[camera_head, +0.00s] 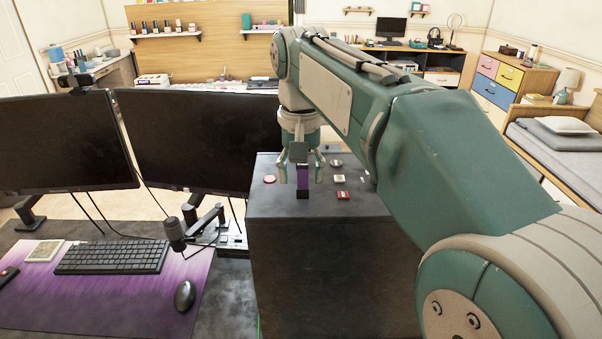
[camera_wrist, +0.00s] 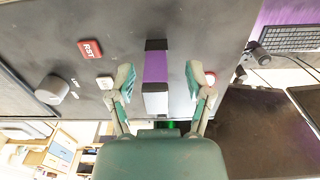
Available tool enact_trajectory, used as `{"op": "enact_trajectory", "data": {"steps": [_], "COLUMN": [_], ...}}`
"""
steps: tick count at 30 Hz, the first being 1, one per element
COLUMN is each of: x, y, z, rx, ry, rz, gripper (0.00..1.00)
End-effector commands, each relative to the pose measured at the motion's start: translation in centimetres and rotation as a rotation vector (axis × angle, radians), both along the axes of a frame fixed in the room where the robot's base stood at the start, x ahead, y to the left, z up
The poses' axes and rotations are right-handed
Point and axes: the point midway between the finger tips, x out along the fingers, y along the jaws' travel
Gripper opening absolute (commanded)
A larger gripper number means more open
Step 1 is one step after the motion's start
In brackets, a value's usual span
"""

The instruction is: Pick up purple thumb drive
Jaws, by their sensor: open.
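The purple thumb drive (camera_head: 302,178) is on top of a dark box (camera_head: 330,265), below my gripper (camera_head: 301,176). In the wrist view the drive (camera_wrist: 155,68) appears long and flat, with a black end, a purple middle and a pale silver end nearer my wrist. My gripper (camera_wrist: 159,76) is open there, one finger on each side of the drive. A gap shows between the drive and each finger.
Near the drive on the box are a red RST key (camera_wrist: 90,49), a white keycap (camera_wrist: 105,82), a grey knob (camera_wrist: 52,89) and a red-and-white button (camera_head: 269,179). Left of the box are two monitors (camera_head: 202,138), a microphone (camera_head: 175,232), a keyboard (camera_head: 112,256) and a mouse (camera_head: 185,295).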

Motion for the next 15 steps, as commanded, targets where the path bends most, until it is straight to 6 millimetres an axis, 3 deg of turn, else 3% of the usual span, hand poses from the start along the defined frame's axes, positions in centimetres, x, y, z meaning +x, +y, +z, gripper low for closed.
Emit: {"op": "enact_trajectory", "data": {"steps": [3, 4, 7, 8, 9, 15], "x": [0.01, 0.01, 0.01, 0.01, 0.01, 0.01], "y": [-0.04, -0.06, -0.08, -0.07, -0.07, -0.01], "z": [0.05, 0.06, 0.08, 0.08, 0.08, 0.04], "rx": [0.001, 0.001, 0.001, 0.001, 0.001, 0.0], "ry": [-0.001, -0.001, -0.001, -0.001, -0.001, 0.0], "rz": [0.0, 0.0, 0.0, 0.0, 0.0, 0.0], "gripper": [0.66, 0.61, 0.17, 0.05, 0.0, 0.0]}}
